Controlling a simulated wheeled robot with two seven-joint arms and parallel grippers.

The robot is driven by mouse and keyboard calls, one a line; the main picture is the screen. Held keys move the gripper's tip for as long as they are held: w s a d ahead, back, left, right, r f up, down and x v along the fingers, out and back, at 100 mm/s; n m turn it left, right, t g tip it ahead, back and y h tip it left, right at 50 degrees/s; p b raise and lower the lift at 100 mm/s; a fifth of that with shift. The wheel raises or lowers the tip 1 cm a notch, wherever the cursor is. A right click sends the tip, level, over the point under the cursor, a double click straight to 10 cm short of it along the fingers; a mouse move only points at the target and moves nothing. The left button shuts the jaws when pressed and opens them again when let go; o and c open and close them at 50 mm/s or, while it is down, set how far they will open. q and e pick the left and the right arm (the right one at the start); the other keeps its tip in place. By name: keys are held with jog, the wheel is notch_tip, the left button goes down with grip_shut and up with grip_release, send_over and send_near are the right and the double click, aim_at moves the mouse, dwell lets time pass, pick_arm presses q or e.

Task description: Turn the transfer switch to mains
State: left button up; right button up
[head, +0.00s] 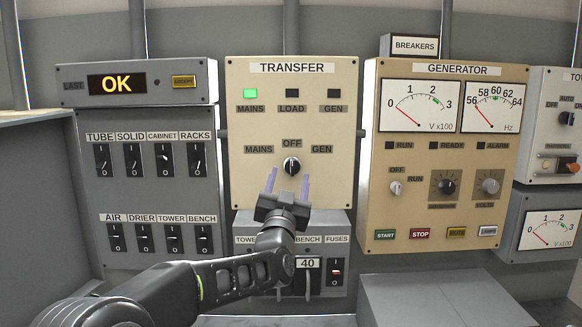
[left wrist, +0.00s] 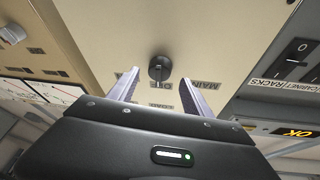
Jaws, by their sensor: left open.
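The transfer switch is a round black knob (head: 291,166) on the beige TRANSFER panel (head: 240,185), with MAINS marked at its left, OFF above and GEN at its right. Its pointer looks roughly upright, towards OFF. My left gripper (head: 288,182) is open just in front of and slightly below the knob, its two pale fingers apart with nothing between them. In the left wrist view the panel is upside down, and the knob (left wrist: 160,68) shows between and beyond the open fingertips (left wrist: 161,76). I cannot tell any contact. My right gripper is not in view.
The green MAINS lamp (head: 250,93) is lit; the LOAD (head: 292,93) and GEN (head: 334,93) lamps are dark. A grey fuse box (head: 340,228) sits below, partly behind my arm. A grey switch panel (head: 150,190) stands left and the GENERATOR panel (head: 450,150) right.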

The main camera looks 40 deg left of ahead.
aim_at(292, 172)
pick_arm(q)
jog(key=shift+p+x, duration=0.5)
jog(key=shift+x, duration=1.1)
jog(key=shift+c, duration=0.4)
grip_shut()
